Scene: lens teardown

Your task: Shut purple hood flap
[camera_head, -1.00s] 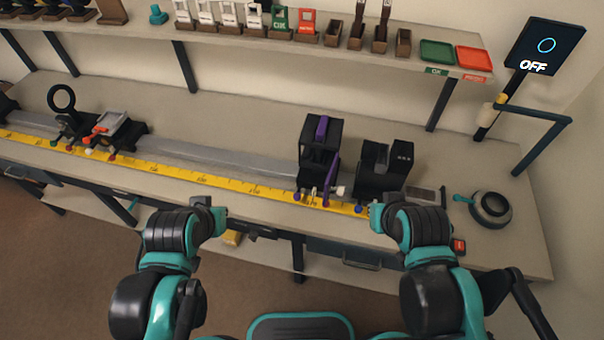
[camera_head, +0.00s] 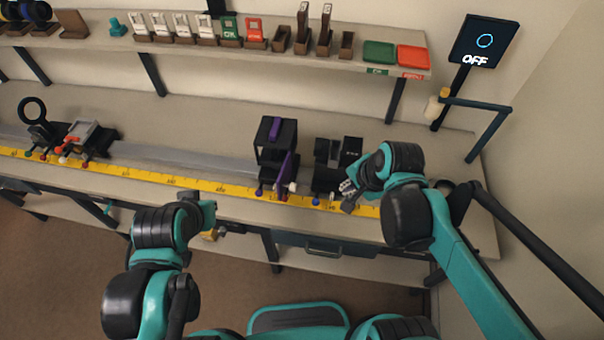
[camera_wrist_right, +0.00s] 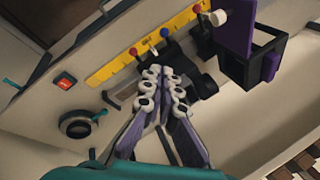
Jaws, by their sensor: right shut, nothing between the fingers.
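The hood is a black open box frame (camera_head: 275,135) with a purple strip on top, standing on the rail. Its purple flap (camera_head: 286,172) stands out from the box's front right side, swung open. In the right wrist view, the flap (camera_wrist_right: 234,28) and a white knob (camera_wrist_right: 217,17) lie at the upper right, apart from my fingers. My right gripper (camera_head: 349,190) is shut and empty, to the right of the flap, by the black unit; its fingers (camera_wrist_right: 166,78) also show in the wrist view. My left gripper (camera_head: 207,208) is in front of the bench; its fingers are unclear.
A black unit (camera_head: 327,178) stands just right of the hood. A yellow scale (camera_head: 130,174) runs along the bench front, with coloured knobs. A lens holder (camera_head: 33,112) stands far left.

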